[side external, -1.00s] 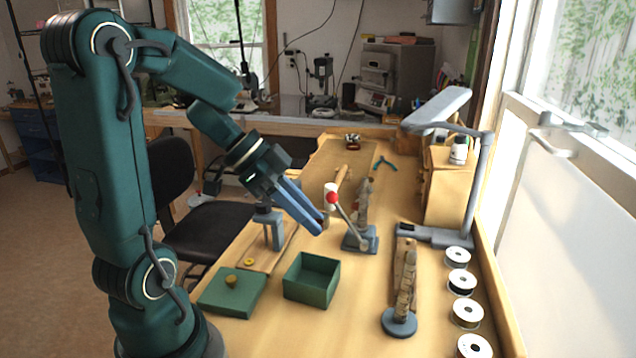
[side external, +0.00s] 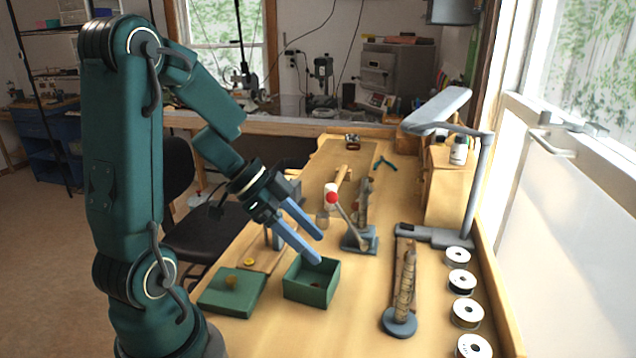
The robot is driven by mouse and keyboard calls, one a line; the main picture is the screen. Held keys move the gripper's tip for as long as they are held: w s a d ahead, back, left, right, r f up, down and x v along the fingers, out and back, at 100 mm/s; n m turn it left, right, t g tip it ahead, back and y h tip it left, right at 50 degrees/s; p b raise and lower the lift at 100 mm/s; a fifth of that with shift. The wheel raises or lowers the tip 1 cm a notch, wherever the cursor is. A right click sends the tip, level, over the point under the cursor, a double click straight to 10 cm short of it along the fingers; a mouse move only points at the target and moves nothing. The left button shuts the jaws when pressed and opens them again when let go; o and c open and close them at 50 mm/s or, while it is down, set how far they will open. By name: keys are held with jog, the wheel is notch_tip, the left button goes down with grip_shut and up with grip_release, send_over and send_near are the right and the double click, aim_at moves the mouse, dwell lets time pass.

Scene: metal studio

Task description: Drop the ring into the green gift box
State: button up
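The green gift box (side external: 312,291) stands open on the bench, in front of the vise-like stand. A small reddish-brown thing (side external: 316,285) lies inside it, probably the ring; it is too small to make out its shape. My gripper (side external: 319,248) is over the box, its two blue fingers spread apart, with nothing between them. The fingertips are above the box's back rim.
The green lid (side external: 228,300) with a gold knob lies left of the box. A small yellow thing (side external: 249,262) lies behind it. A lever press (side external: 360,238), a ring-sizing stand (side external: 405,285) and several wire spools (side external: 466,313) stand to the right. Bench front is clear.

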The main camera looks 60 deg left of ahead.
jog(key=v, duration=0.5)
jog(key=shift+r, duration=0.1)
dwell(0.3)
